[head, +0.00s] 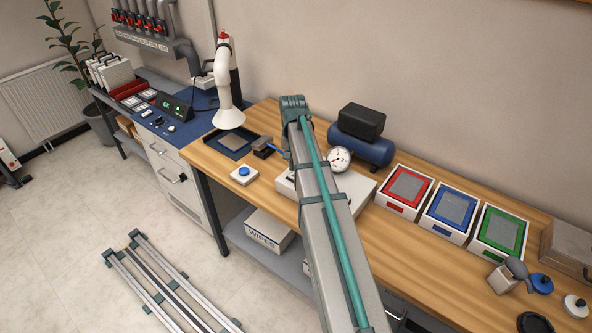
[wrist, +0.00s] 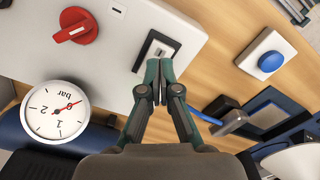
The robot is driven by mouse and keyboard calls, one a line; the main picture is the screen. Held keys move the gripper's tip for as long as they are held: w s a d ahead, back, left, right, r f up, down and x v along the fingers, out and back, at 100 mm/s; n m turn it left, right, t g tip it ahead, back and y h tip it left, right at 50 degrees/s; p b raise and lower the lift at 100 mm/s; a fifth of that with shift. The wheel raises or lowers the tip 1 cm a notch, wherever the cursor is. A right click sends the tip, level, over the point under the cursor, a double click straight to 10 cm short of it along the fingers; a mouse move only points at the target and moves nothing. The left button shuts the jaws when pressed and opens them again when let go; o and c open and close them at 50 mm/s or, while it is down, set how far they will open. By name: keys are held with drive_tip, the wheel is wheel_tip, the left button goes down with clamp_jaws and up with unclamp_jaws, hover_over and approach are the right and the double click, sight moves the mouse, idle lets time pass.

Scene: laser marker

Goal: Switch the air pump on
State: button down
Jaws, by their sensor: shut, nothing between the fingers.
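The air pump has a blue tank (head: 372,151) with a black motor (head: 361,120) and a round white gauge (head: 339,159). Its pale control box (head: 357,187) is partly behind my arm. My arm hides the gripper in the head view.
A blue button on a white base (head: 244,174) sits left of the box. A blue-handled tool (head: 268,147) lies near a dark framed plate (head: 232,143). Red, blue and green framed trays (head: 447,212) stand right. A white nozzle (head: 229,105) hangs at the left.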

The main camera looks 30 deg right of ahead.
sight(293, 175)
drive_tip(key=shift+r+p, duration=1.15)
drive_tip(key=shift+r, duration=0.95)
